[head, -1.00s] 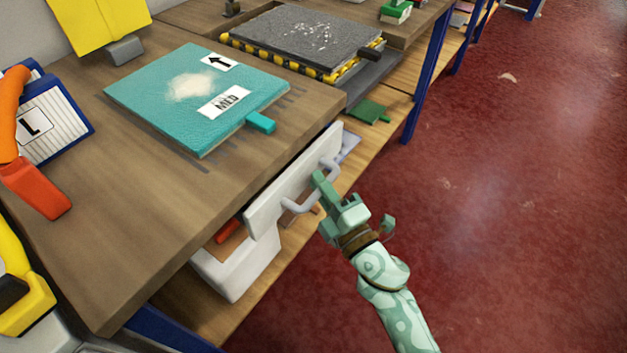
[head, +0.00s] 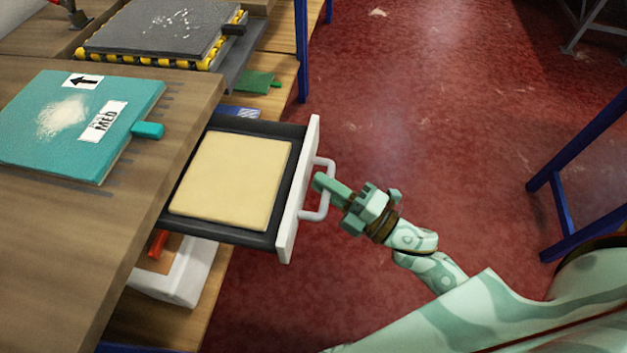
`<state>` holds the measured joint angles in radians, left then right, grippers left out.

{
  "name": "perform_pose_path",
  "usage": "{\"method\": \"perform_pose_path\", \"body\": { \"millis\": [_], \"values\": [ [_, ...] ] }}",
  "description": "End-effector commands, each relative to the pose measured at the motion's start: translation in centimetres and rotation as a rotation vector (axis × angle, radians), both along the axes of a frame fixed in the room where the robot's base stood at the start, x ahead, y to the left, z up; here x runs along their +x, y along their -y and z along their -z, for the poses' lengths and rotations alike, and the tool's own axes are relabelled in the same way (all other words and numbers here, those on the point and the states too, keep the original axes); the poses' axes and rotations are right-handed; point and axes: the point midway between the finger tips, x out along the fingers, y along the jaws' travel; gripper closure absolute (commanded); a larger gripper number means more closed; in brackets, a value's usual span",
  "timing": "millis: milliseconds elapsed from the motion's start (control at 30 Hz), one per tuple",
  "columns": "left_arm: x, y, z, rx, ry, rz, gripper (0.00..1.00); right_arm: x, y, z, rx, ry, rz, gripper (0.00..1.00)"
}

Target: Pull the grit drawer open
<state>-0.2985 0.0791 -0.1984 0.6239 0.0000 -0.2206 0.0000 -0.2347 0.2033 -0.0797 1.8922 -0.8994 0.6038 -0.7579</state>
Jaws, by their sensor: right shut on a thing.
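The grit drawer (head: 287,225) stands pulled out from under the wooden bench, with a white front, dark side walls and a flat pale-yellow sheet or block (head: 232,180) lying inside. Its light grey bow handle (head: 328,190) faces right. My right gripper (head: 322,183) is shut on the handle, its green fingers at the bar. My right arm reaches in from the lower right. My left gripper is not in the view.
A teal board (head: 50,150) marked MED lies on the bench top (head: 60,260). A dark grey slab (head: 160,35) sits on a black-and-yellow edged base behind. A white bin (head: 185,280) is on the shelf below the drawer. Blue legs (head: 585,135) stand at right; red floor between is open.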

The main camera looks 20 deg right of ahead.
Motion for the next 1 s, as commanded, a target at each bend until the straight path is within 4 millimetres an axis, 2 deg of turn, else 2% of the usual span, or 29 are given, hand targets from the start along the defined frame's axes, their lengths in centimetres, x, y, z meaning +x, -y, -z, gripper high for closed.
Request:
{"method": "perform_pose_path", "body": {
  "millis": [267,300,367,833,1000],
  "values": [
    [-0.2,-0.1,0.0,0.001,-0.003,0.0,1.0,0.0,0.0,0.2,-0.001,-0.003,0.001,1.0],
    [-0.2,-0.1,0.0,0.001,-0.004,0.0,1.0,0.0,0.0,0.2,-0.001,-0.003,0.001,0.8],
    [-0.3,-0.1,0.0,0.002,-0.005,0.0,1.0,0.0,0.0,0.1,-0.001,-0.003,0.001,0.64],
    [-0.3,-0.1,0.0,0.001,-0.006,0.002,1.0,0.0,0.0,0.1,-0.001,-0.001,0.0,0.64],
    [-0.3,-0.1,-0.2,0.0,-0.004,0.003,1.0,-1.3,0.8,0.3,0.0,-0.005,0.0,0.64]
  ]
}}
